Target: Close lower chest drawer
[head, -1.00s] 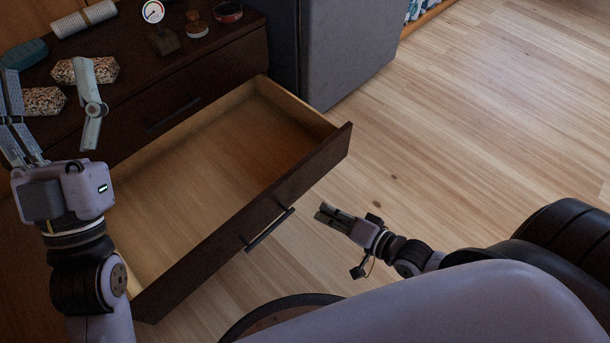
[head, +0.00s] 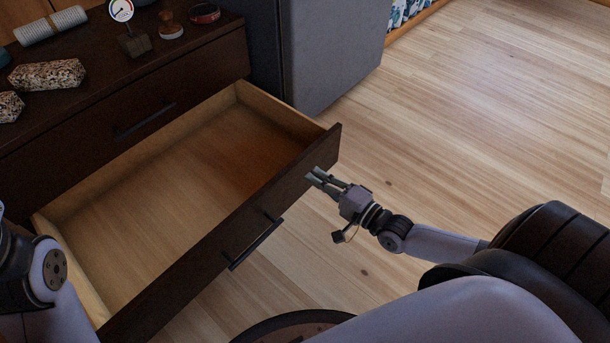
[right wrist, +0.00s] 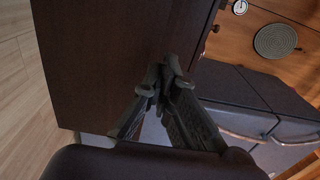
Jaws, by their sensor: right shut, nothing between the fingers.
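The lower chest drawer (head: 160,200) is pulled far out and empty, with a pale wood inside. Its dark front panel (head: 300,178) carries a bar handle (head: 256,243). My right gripper (head: 314,177) is shut and empty, close to the outer face of the drawer front near its right end. In the right wrist view the gripper's fingertips (right wrist: 165,75) lie over the dark panel (right wrist: 105,50); I cannot tell whether they touch it. My left arm shows at the left edge of the head view, but its gripper is out of frame.
The upper drawer with its handle (head: 146,119) is shut. On the chest top stand a gauge (head: 122,12), patterned stone-like blocks (head: 47,74) and a ribbed roll (head: 50,26). A grey cabinet (head: 335,50) stands right of the chest. The wooden floor (head: 470,120) at right is clear.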

